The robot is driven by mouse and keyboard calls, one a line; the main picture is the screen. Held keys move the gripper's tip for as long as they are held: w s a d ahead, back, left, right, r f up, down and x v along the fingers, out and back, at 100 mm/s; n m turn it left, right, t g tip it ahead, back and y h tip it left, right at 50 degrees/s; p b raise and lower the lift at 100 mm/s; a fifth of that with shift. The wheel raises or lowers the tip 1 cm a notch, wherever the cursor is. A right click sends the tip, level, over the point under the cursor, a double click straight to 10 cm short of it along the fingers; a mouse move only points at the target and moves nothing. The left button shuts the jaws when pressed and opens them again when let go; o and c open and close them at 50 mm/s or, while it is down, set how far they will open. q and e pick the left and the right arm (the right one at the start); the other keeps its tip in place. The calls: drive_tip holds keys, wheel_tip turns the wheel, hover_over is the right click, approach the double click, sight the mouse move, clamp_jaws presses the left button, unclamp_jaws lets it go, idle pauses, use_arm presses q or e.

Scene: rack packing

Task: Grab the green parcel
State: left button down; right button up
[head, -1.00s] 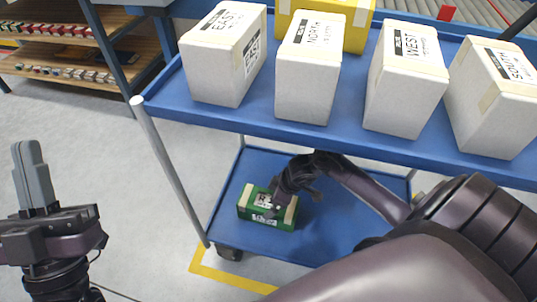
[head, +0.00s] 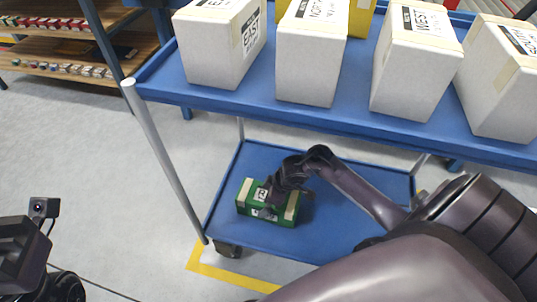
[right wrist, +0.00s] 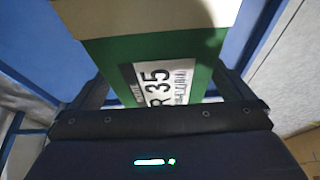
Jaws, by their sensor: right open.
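The green parcel (head: 252,195) lies on the cart's lower blue shelf, toward its left end. It has tan tape bands and a white label. My right gripper (head: 272,198) reaches down over it and hides part of its top. In the right wrist view the parcel (right wrist: 110,57) fills the space between the fingers of my right gripper (right wrist: 165,82), which is open with one finger on each side. Whether the fingers touch it I cannot tell. Of my left arm only the wrist part shows at the left edge of the head view; its fingers are out of sight.
The cart's upper blue shelf (head: 330,128) overhangs the lower shelf (head: 330,228). It carries white boxes marked EAST (head: 215,55), NORTH (head: 308,65), WEST (head: 412,70) and another at right (head: 500,85), plus a yellow box (head: 360,20). A cart post (head: 165,160) stands left.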

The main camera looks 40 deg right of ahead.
drive_tip(key=x, duration=0.2)
drive_tip(key=shift+f+b, duration=0.3)
drive_tip(key=shift+b, duration=0.1)
drive_tip(key=shift+r, duration=0.1)
drive_tip(key=c, duration=1.1)
drive_tip(key=shift+c, duration=0.9)
drive_tip(key=shift+r, duration=0.15)
